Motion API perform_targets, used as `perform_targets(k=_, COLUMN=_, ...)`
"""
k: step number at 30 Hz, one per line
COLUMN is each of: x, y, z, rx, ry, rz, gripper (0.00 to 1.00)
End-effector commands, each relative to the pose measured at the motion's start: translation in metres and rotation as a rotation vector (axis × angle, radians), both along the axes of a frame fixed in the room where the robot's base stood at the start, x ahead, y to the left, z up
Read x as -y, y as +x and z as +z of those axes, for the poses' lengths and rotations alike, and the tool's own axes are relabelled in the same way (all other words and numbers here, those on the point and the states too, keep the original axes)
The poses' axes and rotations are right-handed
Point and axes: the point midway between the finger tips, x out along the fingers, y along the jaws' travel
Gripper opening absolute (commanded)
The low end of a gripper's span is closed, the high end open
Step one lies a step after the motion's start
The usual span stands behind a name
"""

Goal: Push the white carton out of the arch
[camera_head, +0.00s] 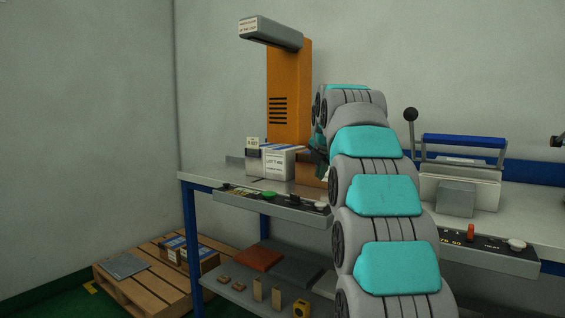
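A white carton (278,165) with a printed label on its front and a blue strip on top stands upright on the grey bench. It is at the foot of the orange arch (289,95), whose grey head (271,34) overhangs to the left. My arm rises in front of the bench, right of the arch. My gripper (319,155) shows only as a dark piece at the arm's left edge, just right of the carton. The arm hides most of it, so its fingers and any contact with the carton cannot be made out.
A small labelled box (253,146) stands left of the carton. A button panel (270,203) runs along the bench front. A blue-framed machine with a lever (411,115) stands at right. A pallet (125,284) with boxes lies on the floor at left. The bench's left end looks mostly clear.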

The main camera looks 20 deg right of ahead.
Motion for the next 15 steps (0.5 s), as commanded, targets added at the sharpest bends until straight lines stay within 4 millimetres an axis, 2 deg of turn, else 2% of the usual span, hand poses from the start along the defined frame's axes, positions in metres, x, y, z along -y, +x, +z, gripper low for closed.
perform_targets(k=4, x=-0.021, y=-0.018, z=-0.02, rx=-0.036, ry=0.115, rz=-0.084, gripper=0.0)
perform_targets(k=8, x=-0.05, y=-0.05, z=-0.051, rx=-0.091, ry=0.277, rz=-0.229, gripper=0.0)
perform_targets(k=15, x=-0.103, y=-0.132, z=-0.118, rx=-0.209, ry=0.544, rz=-0.574, gripper=0.0)
